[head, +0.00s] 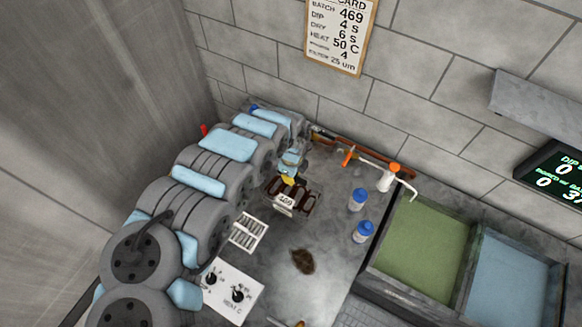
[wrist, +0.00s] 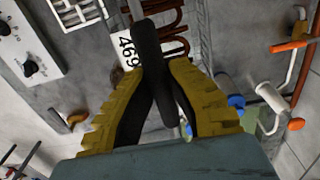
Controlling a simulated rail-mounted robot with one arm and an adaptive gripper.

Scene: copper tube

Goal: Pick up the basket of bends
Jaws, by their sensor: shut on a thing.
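The basket of bends (head: 306,194) stands at the back of the grey worktop, with dark copper-brown bends and a white tag reading 469. Its bends also show at the top of the wrist view (wrist: 176,30), behind the tag (wrist: 129,50). In the wrist view my gripper's yellow, dark-padded fingers (wrist: 160,78) are closed around a dark upright bar (wrist: 146,42), which looks like the basket's handle. The fingers hide part of the basket. I cannot tell whether it is clear of the worktop.
Two blue-capped bottles (head: 357,200) stand right of the basket. A white tap (head: 388,178) and copper pipe run along the back wall. Green (head: 425,240) and blue (head: 508,280) tanks are at right. A white grille (head: 248,232), a control panel (head: 232,292) and a brown stain lie in front.

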